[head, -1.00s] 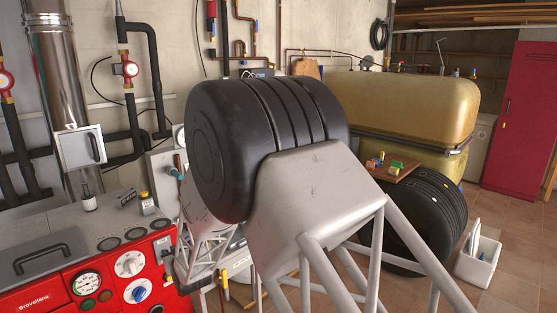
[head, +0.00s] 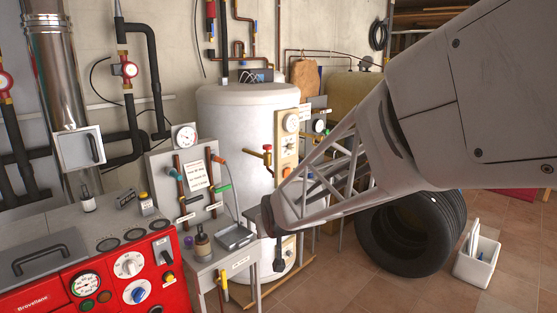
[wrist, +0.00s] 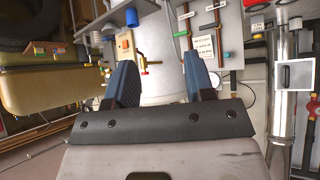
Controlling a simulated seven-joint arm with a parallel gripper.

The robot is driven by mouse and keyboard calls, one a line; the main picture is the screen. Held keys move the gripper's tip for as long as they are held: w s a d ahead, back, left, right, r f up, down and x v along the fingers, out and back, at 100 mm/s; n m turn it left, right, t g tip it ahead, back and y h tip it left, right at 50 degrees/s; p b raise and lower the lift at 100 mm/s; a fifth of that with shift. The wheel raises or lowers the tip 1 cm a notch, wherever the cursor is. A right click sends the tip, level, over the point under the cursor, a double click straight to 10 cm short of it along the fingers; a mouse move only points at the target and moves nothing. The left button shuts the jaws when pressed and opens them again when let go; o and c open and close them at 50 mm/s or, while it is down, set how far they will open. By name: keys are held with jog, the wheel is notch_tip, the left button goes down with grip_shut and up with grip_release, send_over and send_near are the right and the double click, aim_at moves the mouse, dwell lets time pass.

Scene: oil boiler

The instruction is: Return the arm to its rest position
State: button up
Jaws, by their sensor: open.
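My gripper shows in the wrist view (wrist: 160,60) with its two blue-grey fingers spread wide apart. Nothing is held between them. In the head view my gripper (head: 267,218) is the small dark end of my grey lattice forearm, which reaches in from the right. It is in front of the white tank (head: 238,125), near the small grey table (head: 215,265); its fingers are hard to make out there. I cannot tell the exact gap to the tank or table.
The red boiler panel (head: 90,285) is at the lower left. A gauge board (head: 180,190) stands behind the table. Black tyres (head: 400,235) and a white bin (head: 478,262) are at the right. The yellow tank (head: 350,105) is partly hidden by my arm. Floor between is clear.

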jog(key=s+d+r+m+g+h, duration=0.1)
jog(key=s+d+g, duration=0.1)
jog(key=s+d, duration=0.5)
jog(key=s+d+r+m+g+h, duration=0.1)
jog(key=s+d, duration=0.5)
jog(key=s, duration=0.9)
jog(key=s+d+r+m+g+h, duration=0.1)
jog(key=s+d+r+g, duration=0.1)
jog(key=s+d, duration=0.5)
jog(key=s+g, duration=0.1)
jog(key=s, duration=0.3)
jog(key=shift+s+d+m, duration=0.2)
jog(key=shift+d+m, duration=0.1)
jog(key=shift+m, duration=0.1)
jog(key=shift+o, duration=0.2)
jog(key=shift+w, duration=0.15)
